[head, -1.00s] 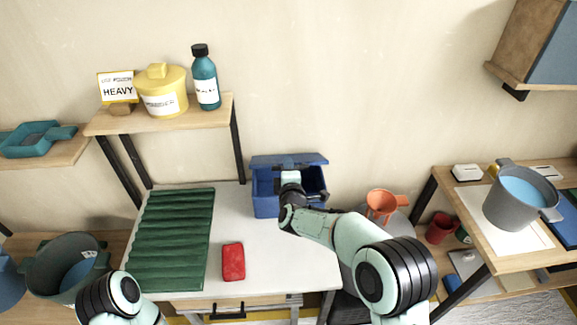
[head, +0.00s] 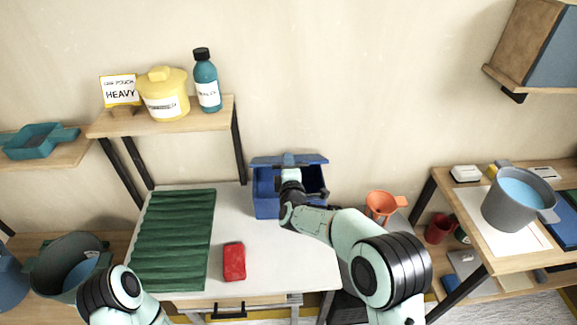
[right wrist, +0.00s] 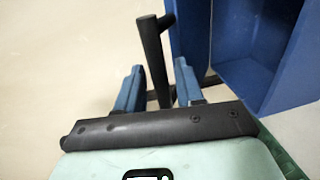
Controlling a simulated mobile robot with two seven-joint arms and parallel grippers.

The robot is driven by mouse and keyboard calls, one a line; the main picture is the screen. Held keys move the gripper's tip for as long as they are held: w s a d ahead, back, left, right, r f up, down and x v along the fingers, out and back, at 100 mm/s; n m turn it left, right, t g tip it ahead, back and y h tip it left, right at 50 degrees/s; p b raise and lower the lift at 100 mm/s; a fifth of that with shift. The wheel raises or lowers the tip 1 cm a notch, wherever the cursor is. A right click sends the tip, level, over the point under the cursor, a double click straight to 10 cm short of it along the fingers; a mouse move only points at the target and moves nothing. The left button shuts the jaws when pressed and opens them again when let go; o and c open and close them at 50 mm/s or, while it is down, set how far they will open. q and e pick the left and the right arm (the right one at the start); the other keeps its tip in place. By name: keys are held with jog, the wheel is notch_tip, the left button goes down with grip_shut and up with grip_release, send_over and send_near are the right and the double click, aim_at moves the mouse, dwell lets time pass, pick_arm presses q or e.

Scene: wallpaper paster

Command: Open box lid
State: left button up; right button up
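The blue box (head: 266,204) stands at the back right of the white table, with its open inside showing. Its blue lid (head: 312,160) is raised at the back edge, against the wall side. My right gripper (head: 290,172) is over the box at the lid; my own wrist hides part of both. In the right wrist view, the two blue fingers (right wrist: 157,88) stand apart on either side of a black handle bar (right wrist: 153,55), with gaps visible beside it. The blue box (right wrist: 262,50) fills the upper right there. My left gripper is out of view; only part of that arm shows.
A green ribbed mat (head: 172,240) and a red block (head: 234,262) lie on the white table (head: 275,262). A shelf (head: 210,108) with a yellow pot (head: 163,95) and teal bottle (head: 206,82) stands behind. An orange cup (head: 383,204) is right of the box.

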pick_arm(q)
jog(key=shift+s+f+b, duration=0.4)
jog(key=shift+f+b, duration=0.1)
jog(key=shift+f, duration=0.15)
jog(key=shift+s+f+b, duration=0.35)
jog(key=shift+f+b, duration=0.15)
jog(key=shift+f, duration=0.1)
pick_arm(e)
jog(key=s+r, duration=0.2)
jog(key=s, duration=1.1)
jog(key=shift+s, duration=0.15)
